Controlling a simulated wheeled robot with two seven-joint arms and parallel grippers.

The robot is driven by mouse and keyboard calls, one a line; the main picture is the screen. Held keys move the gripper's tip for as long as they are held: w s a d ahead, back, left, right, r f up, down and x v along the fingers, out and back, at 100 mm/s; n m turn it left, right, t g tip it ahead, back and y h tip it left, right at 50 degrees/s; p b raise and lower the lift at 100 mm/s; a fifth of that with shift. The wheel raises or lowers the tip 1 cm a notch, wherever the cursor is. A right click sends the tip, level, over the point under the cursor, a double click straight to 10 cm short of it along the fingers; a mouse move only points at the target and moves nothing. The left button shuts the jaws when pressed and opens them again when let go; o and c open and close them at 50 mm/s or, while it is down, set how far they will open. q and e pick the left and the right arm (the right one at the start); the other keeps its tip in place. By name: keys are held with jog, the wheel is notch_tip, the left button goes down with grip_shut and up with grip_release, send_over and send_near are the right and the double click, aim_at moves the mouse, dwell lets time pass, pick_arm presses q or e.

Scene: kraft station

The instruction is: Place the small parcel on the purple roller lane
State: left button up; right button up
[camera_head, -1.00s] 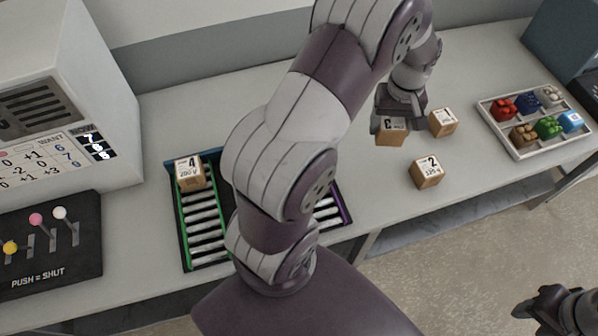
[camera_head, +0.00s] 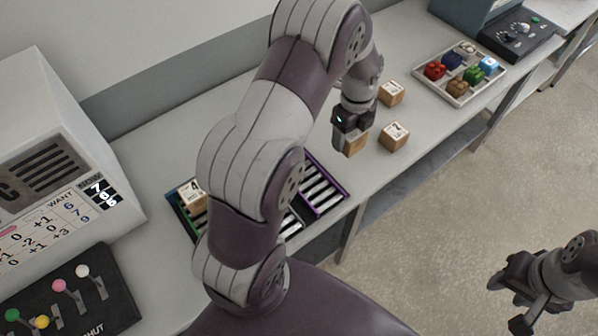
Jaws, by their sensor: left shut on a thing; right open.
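My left gripper (camera_head: 352,122) is shut on a small brown cardboard parcel (camera_head: 352,143). The parcel hangs below the fingers, right of the roller tray, and I cannot tell if it clears the table. The purple roller lane (camera_head: 322,188) is the right part of the tray, with purple edges and grey rollers. Its visible part is empty; my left arm hides part of the tray. My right gripper (camera_head: 510,300) is open and empty over the floor at the lower right.
A parcel marked 2 (camera_head: 394,137) and another parcel (camera_head: 391,93) stand right of the held one. A parcel marked 4 (camera_head: 192,196) sits on the green lane. A block tray (camera_head: 460,98) is farther right. A lever panel (camera_head: 75,300) and display box (camera_head: 60,150) stand left.

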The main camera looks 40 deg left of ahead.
pick_arm(q)
jog(key=s+a+f+p, duration=0.1)
jog(key=s+a+f, duration=0.1)
jog(key=s+a+f+p, duration=0.1)
jog(key=s+a, duration=0.1)
jog(key=a, duration=0.1)
jog(key=s+a+f+p, duration=0.1)
jog(key=s+a+f, duration=0.1)
jog(key=a, duration=0.1)
jog(key=shift+s+a+f+p, duration=0.15)
jog(key=shift+s+f+p, duration=0.15)
jog(key=shift+s+p, duration=0.1)
jog(key=f, duration=0.1)
jog(key=f+p, duration=0.1)
jog(key=f, duration=0.2)
jog(key=shift+s+a+f+p, duration=0.2)
jog(key=shift+a+f+p, duration=0.15)
jog(key=shift+a, duration=0.05)
jog(key=shift+f, duration=0.3)
jog(key=shift+a, duration=0.1)
jog(key=shift+f, duration=0.1)
jog(key=o, duration=1.3)
jog(key=shift+c, duration=0.2)
